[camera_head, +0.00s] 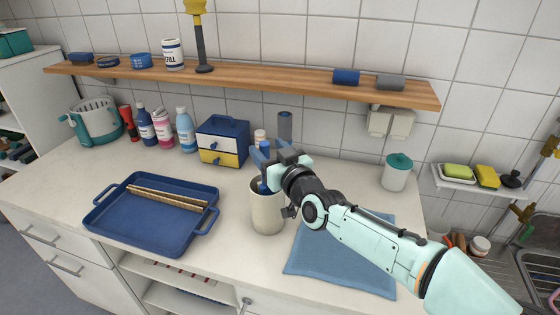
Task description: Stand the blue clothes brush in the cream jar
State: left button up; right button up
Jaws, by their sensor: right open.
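The cream jar (267,214) stands upright on the counter, left of the blue cloth. A blue handle, which looks like the clothes brush (264,184), rises out of the jar's mouth. Its lower part is hidden inside the jar, and my right gripper partly covers its upper part. My right gripper (266,156) is open around or close beside the top of the brush, above the jar. I cannot tell whether a finger touches it. My left gripper is not in view.
A blue tray (150,237) with thin sticks lies to the left. A small drawer box (222,142) and bottles stand behind. A folded blue cloth (343,262) lies under my right arm. A wooden shelf (260,80) runs above. A lidded pot (396,176) stands right.

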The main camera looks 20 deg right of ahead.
jog(key=s+d+b, duration=0.2)
jog(key=s, duration=1)
jog(key=shift+s+d, duration=0.25)
jog(key=shift+s, duration=0.15)
